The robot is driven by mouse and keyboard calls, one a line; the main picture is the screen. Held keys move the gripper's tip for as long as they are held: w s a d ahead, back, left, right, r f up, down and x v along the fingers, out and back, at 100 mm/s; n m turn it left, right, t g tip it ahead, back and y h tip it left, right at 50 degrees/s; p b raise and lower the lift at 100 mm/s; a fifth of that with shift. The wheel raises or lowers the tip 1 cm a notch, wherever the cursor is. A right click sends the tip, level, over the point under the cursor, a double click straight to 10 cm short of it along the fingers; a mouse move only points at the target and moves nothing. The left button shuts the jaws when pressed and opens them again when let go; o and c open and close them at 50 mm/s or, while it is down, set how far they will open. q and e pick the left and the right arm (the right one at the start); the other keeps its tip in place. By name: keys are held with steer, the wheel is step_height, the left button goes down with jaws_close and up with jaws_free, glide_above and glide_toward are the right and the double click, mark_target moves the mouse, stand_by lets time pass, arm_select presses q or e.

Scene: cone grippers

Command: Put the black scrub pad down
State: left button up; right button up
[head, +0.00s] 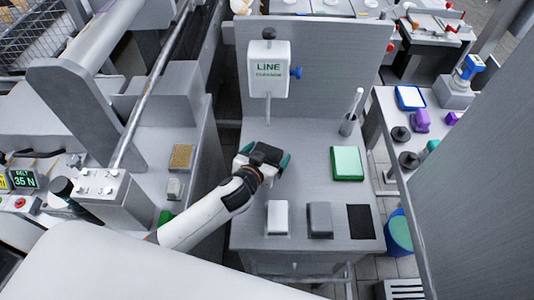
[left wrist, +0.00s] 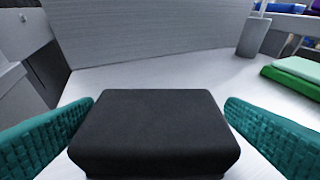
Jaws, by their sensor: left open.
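The black scrub pad (left wrist: 150,130) is a dark block with rounded edges, low in the middle of the left wrist view. In the head view it shows as a dark shape (head: 266,152) on or just above the grey table (head: 310,190); I cannot tell if it touches. My left gripper (head: 264,160) is open, with its teal fingers on either side of the pad. In the left wrist view, the left finger (left wrist: 50,135) and right finger (left wrist: 270,130) flank it. My right gripper is not in view.
A white block (head: 278,217), a grey block (head: 320,219) and a flat black rectangle (head: 360,222) line the table's front. A green pad (head: 347,163) lies at right, near a grey cup (head: 348,126). A dispenser (head: 268,70) hangs on the back panel. The table centre is clear.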

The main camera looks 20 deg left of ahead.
arm_select(q)
steer(key=v, duration=1.2)
steer(key=shift+b, duration=0.35)
